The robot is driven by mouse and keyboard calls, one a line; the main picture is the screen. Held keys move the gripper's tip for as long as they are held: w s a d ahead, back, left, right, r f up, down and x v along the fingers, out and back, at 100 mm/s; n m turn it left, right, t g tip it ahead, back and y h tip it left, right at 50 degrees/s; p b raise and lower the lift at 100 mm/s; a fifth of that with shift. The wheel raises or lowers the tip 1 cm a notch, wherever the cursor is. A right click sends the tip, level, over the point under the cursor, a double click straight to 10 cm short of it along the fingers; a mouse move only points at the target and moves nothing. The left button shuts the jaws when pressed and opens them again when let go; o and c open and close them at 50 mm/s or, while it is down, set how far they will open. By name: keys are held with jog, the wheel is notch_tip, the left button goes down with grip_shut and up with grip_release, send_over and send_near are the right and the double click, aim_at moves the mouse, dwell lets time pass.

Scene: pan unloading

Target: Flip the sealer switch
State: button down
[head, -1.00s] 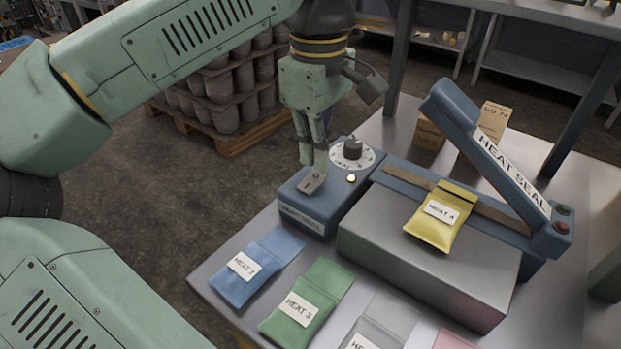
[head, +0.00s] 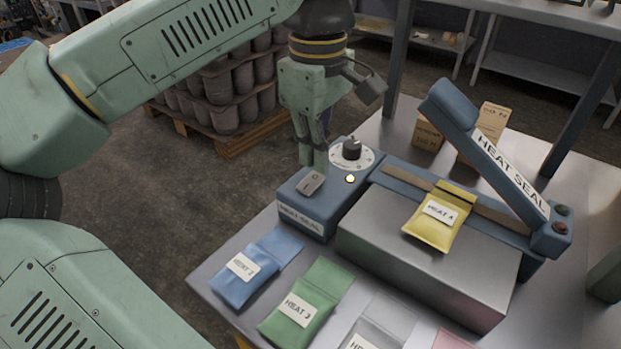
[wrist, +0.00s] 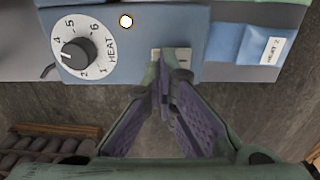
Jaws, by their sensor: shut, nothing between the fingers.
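The blue heat sealer (head: 305,215) stands on the metal table with its long arm (head: 490,150) raised. Its grey rocker switch (head: 311,184), marked O and I, is on the top of the control box; the wrist view shows part of the switch (wrist: 184,55) behind my fingertips. A small round lamp (head: 350,179) glows pale and bright beside the dial (head: 352,152). My gripper (head: 318,170) is shut and empty, pointing down at the far edge of the switch; it also shows in the wrist view (wrist: 163,72). I cannot tell whether the tips touch the switch.
A yellow pouch (head: 437,225) labelled HEAT 4 lies across the sealer bar above a metal block (head: 430,265). Blue (head: 240,285) and green (head: 310,290) pouches lie in front. Cardboard boxes (head: 427,135) stand behind. A pallet of pots (head: 225,100) is on the floor.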

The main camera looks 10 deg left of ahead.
aim_at(315, 177)
jog(key=shift+f+b, duration=0.75)
jog(key=shift+f, duration=0.35)
dwell(0.4)
notch_tip(315, 177, up, 7)
jog(key=p, duration=0.6)
dwell(0.7)
